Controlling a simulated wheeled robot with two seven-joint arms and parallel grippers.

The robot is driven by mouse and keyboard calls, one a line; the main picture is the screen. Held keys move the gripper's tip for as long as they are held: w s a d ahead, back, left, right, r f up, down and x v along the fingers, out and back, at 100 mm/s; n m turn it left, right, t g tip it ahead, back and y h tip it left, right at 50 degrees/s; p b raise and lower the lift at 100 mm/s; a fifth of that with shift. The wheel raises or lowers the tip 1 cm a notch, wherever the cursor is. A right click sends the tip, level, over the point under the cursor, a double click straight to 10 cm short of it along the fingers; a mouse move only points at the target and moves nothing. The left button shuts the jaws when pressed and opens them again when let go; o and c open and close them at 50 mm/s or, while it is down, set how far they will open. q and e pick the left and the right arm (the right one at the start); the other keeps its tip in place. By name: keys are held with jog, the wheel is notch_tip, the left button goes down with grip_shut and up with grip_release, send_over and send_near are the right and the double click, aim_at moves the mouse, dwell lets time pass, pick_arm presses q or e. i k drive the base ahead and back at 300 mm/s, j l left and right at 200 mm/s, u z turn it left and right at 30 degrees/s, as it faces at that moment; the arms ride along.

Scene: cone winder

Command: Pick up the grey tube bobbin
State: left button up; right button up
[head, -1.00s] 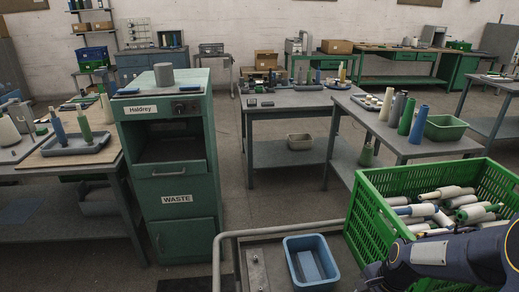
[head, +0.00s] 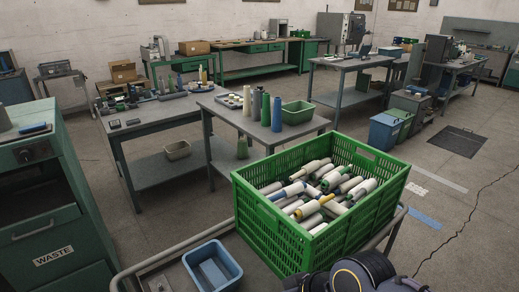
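A grey tube bobbin (head: 256,104) stands upright on the grey table (head: 228,118) in the middle of the head view. It is in a close row between a white cone (head: 247,101) and a green tube (head: 266,109), with a blue tube (head: 277,114) at the near end. Neither gripper shows. Only dark links of my arm are at the bottom edge, well apart from the bobbin.
A green crate (head: 268,217) full of mixed bobbins and a blue tray (head: 212,270) are close in front. A green bin (head: 298,112) stands right of the row. The green waste cabinet (head: 55,225) is at left. Open floor (head: 455,200) lies to the right.

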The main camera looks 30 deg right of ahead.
aim_at(369, 186)
jog(key=z, duration=2)
jog(key=i+l+u, duration=0.2)
jog(key=i+l, duration=0.3)
jog(key=i+l+u, duration=0.25)
jog(key=i+l, duration=0.3)
jog(key=i+l+u, duration=0.2)
jog(key=i+l, duration=0.3)
jog(key=l, duration=0.2)
